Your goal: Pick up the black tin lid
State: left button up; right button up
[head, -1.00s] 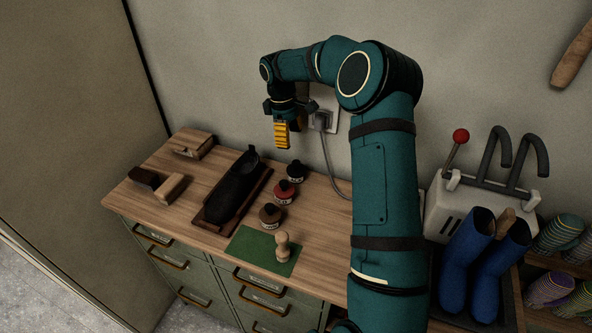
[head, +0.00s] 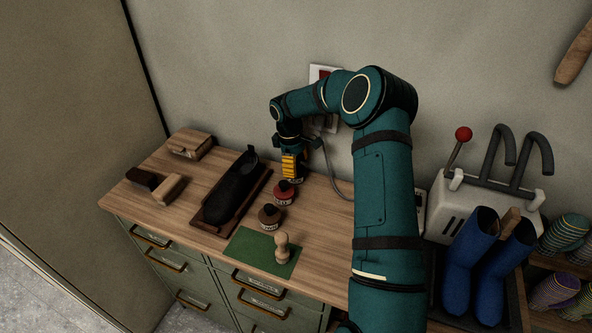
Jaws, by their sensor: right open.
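The black tin lid belongs to the rearmost of three small tins in a row on the wooden bench top. My right gripper (head: 290,176), with yellow finger pads, is open, pointing down over that tin, and hides most of the lid. Only a little of the black-lidded tin (head: 298,179) shows beside the fingers. I cannot tell whether the pads touch the lid. A red-lidded tin (head: 284,191) and a brown-lidded tin (head: 270,215) stand in front of it. My left gripper is not in view.
A dark shoe form (head: 232,192) lies on a wooden tray left of the tins. A wooden stamp-like piece (head: 282,246) stands on a green mat (head: 253,256). Brushes (head: 168,188) lie farther left. A wall socket and cable (head: 330,160) are behind. Blue boots (head: 470,260) stand right.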

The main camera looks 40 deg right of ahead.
jog(key=c, duration=1.1)
jog(key=shift+r, duration=0.1)
